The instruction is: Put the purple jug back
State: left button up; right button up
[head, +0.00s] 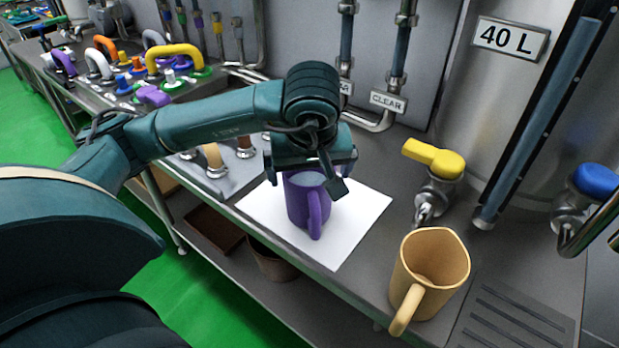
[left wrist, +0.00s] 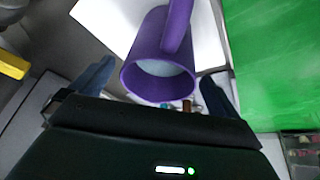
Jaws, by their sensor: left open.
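The purple jug (head: 309,203) stands upright on a white sheet (head: 357,222) on the steel bench, with pale liquid inside. Its handle points toward the front edge of the bench. My left gripper (head: 318,180) is at the jug's rim from above and behind, its jaws open. In the left wrist view the jug (left wrist: 158,62) lies between the two spread fingers (left wrist: 158,92), with a gap on each side. My right gripper is not in view.
A tan jug (head: 432,270) stands on the bench at right, below a yellow-handled tap (head: 435,160). A blue-handled tap (head: 594,180) is at far right. Several coloured valve handles (head: 175,52) crowd the left bench. A shelf below holds a brown pot (head: 272,262).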

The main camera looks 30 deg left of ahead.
pick_arm(q)
jog(key=v, duration=0.3)
jog(key=shift+s+r, duration=0.15)
jog(key=shift+r, duration=0.15)
dwell(0.3)
